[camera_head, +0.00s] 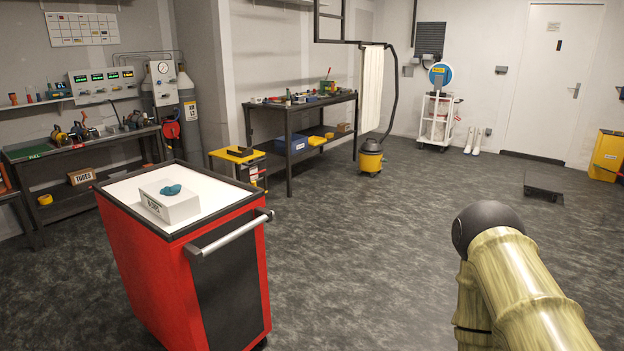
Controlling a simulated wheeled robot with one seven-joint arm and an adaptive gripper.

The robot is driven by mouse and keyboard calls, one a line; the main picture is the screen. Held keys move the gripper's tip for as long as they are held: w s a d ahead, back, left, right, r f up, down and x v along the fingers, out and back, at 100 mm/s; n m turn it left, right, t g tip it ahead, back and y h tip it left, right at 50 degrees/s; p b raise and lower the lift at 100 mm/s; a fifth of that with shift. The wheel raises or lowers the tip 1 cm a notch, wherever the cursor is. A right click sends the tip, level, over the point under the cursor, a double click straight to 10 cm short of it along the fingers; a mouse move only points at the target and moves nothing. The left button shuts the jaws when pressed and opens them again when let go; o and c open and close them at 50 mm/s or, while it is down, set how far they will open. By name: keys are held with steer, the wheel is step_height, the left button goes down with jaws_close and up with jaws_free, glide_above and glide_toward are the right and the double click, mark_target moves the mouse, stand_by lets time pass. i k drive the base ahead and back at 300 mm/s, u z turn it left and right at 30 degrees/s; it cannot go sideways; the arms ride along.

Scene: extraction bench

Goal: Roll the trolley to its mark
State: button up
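The red trolley (150,255) stands in the left foreground. It has a black front panel, a white top with a dark rim, and a grey bar handle (235,233) along its right side. A white box (172,207) with a teal cloth or glove rests on its top. Part of my own arm, pale green and segmented with a dark rounded joint, shows at the lower right, apart from the trolley. My gripper is not in view. I see no clear floor mark for the trolley; its wheels are mostly hidden.
Open grey floor lies right of the trolley. A low dark plate (544,187) lies toward the door (549,85). A yellow vacuum (370,158), a yellow step stool (237,156) and a white cart (437,119) stand farther back. Workbenches line the left and back walls.

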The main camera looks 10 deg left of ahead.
mark_target(237, 154)
steer(key=i, duration=5.55)
steer(key=u, duration=2.8)
steer(key=i, duration=1.25)
steer(key=z, duration=1.85)
